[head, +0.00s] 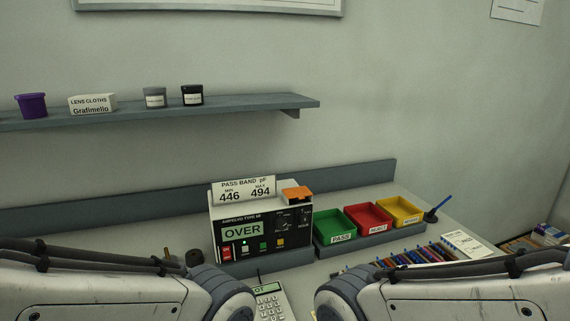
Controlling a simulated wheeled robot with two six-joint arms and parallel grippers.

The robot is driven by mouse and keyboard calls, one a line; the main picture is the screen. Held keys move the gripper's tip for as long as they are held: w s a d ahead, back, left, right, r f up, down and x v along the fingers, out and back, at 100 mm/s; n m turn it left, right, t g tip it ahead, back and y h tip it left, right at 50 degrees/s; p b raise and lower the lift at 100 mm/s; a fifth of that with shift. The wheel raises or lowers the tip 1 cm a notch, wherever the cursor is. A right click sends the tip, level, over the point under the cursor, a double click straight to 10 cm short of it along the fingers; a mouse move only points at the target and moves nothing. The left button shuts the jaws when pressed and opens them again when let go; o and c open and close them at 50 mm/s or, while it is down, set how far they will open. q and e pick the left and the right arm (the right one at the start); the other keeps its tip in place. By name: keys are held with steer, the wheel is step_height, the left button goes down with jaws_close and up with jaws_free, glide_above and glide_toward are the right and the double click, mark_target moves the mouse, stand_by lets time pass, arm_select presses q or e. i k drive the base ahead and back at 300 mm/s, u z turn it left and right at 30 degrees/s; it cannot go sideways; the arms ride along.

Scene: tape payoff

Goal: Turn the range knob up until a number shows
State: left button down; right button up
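The meter (216,244) stands on the bench at the picture's middle, with a dark front panel. Its green display (242,230) reads OVER. Right of the display is a dark area with small pale markings, where the range knob (283,217) appears to sit; its setting is too small to read. Below are a red switch (227,254) and small green and yellow buttons. A card (243,190) on top reads PASS BAND pF, MIN 446, MAX 494. My two arms cross the bottom corners; neither gripper shows.
Green PASS (341,238), red (379,228) and yellow (411,222) bins stand right of the meter. In front are a rack of several coloured parts (408,256) and a keypad device (268,301). A shelf (235,104) hangs above. An orange piece (297,194) lies on the meter.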

mark_target(280, 223)
steer(key=u, duration=2.35)
steer(key=k, duration=1.05)
steer(key=z, duration=1.75)
steer(key=i, duration=0.5)
